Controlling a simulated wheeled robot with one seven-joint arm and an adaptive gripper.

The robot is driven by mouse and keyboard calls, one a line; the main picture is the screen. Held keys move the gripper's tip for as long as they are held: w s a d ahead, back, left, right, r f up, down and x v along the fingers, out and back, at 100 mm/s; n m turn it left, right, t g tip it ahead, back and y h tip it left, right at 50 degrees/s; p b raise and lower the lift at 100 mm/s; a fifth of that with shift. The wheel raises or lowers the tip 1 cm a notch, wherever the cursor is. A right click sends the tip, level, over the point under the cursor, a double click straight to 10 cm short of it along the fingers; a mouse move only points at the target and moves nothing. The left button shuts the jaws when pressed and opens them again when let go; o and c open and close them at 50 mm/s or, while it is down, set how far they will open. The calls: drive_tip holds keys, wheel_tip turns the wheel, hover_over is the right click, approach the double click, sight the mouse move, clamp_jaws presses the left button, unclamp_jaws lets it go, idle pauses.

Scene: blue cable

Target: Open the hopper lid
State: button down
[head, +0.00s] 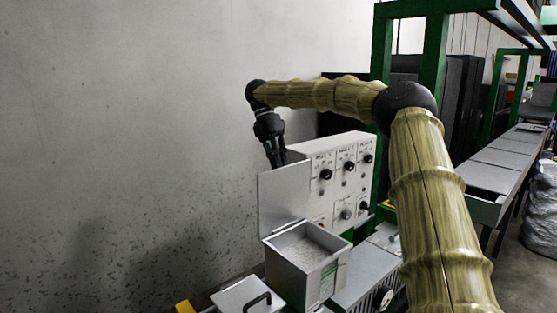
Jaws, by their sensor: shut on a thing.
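The hopper (337,277) is a grey square box with its top open, and pale granules (305,250) show inside. Its lid (284,199) is a flat grey plate that stands upright at the back left rim of the box. My gripper (277,161) is black and points down at the top edge of the lid. Its fingers are shut on the lid at that edge. The fingertips are small here and partly hidden by the lid.
A control box (330,153) with several black knobs stands right behind the lid. A second grey cover (246,296) with a black handle lies at the front left. A green frame (381,50) rises behind my arm. A bare wall (120,130) fills the left.

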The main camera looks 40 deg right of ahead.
drive_tip(key=c, duration=1.9)
unclamp_jaws()
wheel_tip(320, 180, down, 3)
drive_tip(key=shift+s+a+r, duration=0.1)
drive_tip(key=shift+s, duration=0.05)
drive_tip(key=o, duration=0.4)
drive_tip(key=shift+w, duration=0.3)
drive_tip(key=shift+c, duration=0.2)
drive_tip(key=shift+w+d, duration=0.2)
drive_tip(key=shift+w, duration=0.35)
drive_tip(key=shift+s+r, duration=0.3)
drive_tip(key=shift+r, duration=0.1)
drive_tip(key=shift+s, duration=0.1)
drive_tip(key=shift+r, duration=0.15)
